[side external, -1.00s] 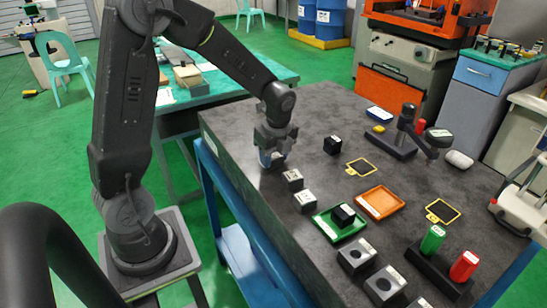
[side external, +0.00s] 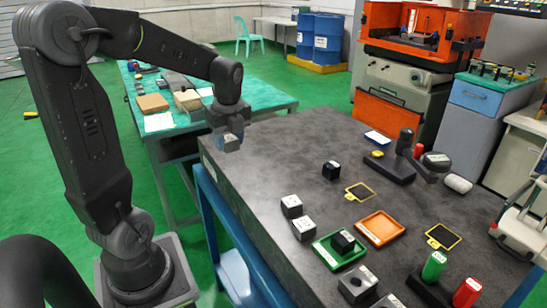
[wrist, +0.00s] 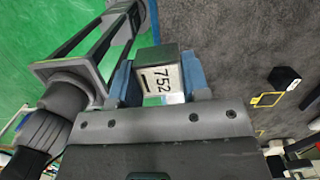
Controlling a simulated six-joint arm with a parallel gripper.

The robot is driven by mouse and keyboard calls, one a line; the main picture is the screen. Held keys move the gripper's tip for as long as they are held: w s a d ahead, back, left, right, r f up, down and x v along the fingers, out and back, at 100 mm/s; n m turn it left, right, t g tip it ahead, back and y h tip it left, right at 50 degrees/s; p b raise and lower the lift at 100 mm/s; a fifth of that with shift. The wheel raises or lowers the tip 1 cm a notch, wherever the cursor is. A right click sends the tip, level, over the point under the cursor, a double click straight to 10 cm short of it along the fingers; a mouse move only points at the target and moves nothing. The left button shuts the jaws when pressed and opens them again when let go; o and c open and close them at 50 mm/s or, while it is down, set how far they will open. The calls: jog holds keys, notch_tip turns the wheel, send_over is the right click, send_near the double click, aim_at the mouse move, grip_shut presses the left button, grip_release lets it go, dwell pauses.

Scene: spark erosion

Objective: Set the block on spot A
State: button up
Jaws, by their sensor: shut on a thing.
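My gripper (side external: 229,145) is raised at the far-left corner of the dark table. In the side view the held block is small and mostly hidden by the fingers. Two yellow-outlined spots lie on the table: one near the middle (side external: 359,191) and one at the right (side external: 443,236). Their letters are too small to read, so I cannot tell which is A. The nearer-middle spot also shows in the wrist view (wrist: 268,100), and both look empty.
A black cube (side external: 331,170) stands beside the middle spot. A dark stand (side external: 395,168) is behind. The table's far-left area is clear.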

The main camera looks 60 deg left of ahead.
jog(key=shift+s+a+r, duration=0.1)
jog(key=shift+a, duration=0.05)
jog(key=shift+w+r, duration=0.1)
jog(key=shift+w, duration=0.15)
jog(key=w+d+m, duration=0.3)
jog(key=w+m, duration=0.2)
jog(key=w, duration=0.7)
jog(key=m+t, duration=0.1)
jog(key=m, duration=0.4)
send_over(361, 191)
jog(key=shift+h, duration=0.3)
jog(key=f, duration=0.6)
jog(key=shift+s+a+f, duration=0.15)
jog(key=shift+s+f, duration=0.05)
jog(key=shift+f, duration=0.05)
jog(key=shift+w+d+f, duration=0.15)
jog(key=shift+d+f, duration=0.15)
jog(key=shift+f, duration=1.85)
jog(key=shift+f, duration=0.15)
